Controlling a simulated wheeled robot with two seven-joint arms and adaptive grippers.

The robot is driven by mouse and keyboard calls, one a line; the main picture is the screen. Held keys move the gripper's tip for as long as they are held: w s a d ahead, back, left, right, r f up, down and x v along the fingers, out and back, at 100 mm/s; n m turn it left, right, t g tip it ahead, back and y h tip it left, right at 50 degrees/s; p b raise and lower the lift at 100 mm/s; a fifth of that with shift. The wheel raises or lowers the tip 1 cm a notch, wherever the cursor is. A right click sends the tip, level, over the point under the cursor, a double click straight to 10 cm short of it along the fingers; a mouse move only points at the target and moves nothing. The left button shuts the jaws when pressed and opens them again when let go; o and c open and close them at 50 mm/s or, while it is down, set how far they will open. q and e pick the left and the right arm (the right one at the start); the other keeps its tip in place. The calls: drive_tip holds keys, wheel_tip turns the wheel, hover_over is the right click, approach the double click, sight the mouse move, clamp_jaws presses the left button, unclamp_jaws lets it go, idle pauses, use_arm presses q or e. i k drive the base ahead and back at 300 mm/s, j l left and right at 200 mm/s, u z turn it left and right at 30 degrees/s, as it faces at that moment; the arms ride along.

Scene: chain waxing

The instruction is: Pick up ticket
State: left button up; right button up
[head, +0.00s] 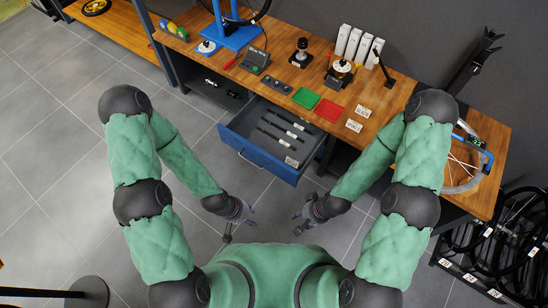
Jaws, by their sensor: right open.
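Two small white printed cards lie on the wooden workbench, one (363,111) farther back and one (354,125) nearer the front edge, right of the red mat. Either could be the ticket; their print is too small to read. My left gripper (240,217) hangs low in front of the open drawer, left of centre. Its fingers are small and dark, and I cannot tell how far apart they are. My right gripper (301,216) is open and appears empty, low and right of centre. Both grippers are well away from the cards.
A blue drawer (240,145) stands open below the bench with several tools and a white label inside. Green (305,98) and red (329,110) mats lie on the bench (385,100). A wheel (465,165) is at the right end. The grey floor is open at left.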

sight(290, 161)
drive_tip(key=z, duration=1.85)
drive_tip(key=u, duration=1.6)
drive_tip(key=i+l+u, duration=0.15)
drive_tip(key=u, duration=0.3)
drive_tip(key=i+l+u, duration=0.2)
drive_tip(key=u, duration=0.25)
drive_tip(key=i+l+u, duration=0.1)
drive_tip(key=l+u, duration=0.15)
drive_tip(key=u, duration=0.2)
